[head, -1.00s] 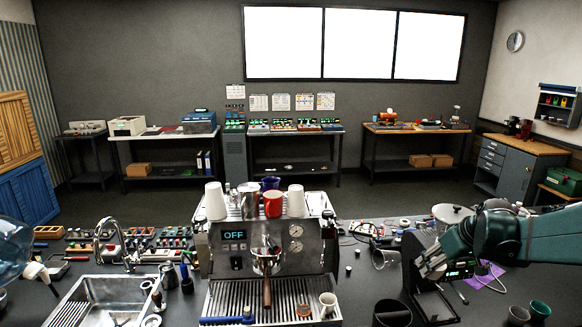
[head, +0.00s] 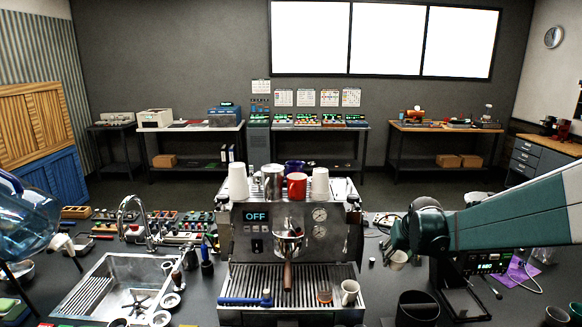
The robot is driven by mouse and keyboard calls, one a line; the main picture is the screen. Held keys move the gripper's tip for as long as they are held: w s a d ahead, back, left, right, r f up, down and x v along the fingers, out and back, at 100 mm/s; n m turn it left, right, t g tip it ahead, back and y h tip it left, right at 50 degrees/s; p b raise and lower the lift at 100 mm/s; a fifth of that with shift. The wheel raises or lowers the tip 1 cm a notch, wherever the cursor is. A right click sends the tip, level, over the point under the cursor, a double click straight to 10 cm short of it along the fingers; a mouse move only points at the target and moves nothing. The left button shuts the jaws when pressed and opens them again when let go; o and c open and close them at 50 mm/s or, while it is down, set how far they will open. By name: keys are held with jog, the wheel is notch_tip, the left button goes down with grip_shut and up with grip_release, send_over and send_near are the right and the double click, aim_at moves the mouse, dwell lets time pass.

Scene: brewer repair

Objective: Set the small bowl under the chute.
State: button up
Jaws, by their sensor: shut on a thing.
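My gripper (head: 397,248) is at the right of the espresso machine, in front of the dark grinder-like device (head: 485,264). It is shut on a small pale cup-like vessel (head: 398,261), which appears to be the small bowl. The vessel is partly hidden by the gripper and hangs just below it, left of the device's stand. The device has a lit green display and a dark base plate (head: 467,305). My arm covers its upper part, so the chute cannot be made out.
The espresso machine (head: 255,245) stands in the middle with cups on top. A pale cup (head: 349,292) is on its drip tray. A black container (head: 418,308) stands left of the device's base. A sink (head: 125,285) is on the left.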

jog(key=w+a+f+m+h+b, duration=0.1)
jog(key=w+a+f+m+b, duration=0.1)
jog(key=a+f, duration=0.4)
jog(key=shift+w+a+b, duration=0.5)
jog(key=shift+a+b, duration=0.15)
jog(key=shift+a, duration=0.2)
jog(key=s+a+r+n+y+p, duration=0.1)
jog(key=s+a+p, duration=0.3)
jog(key=s+a, duration=0.6)
jog(key=s+a+r+n+y+p, duration=0.1)
jog(key=s+a+r+n+p, duration=0.3)
jog(key=s+a, duration=0.6)
jog(key=shift+s+y+p, duration=0.3)
jog(key=shift+s+y, duration=0.1)
jog(key=shift+s, duration=0.75)
jog(key=shift+w+r, duration=0.1)
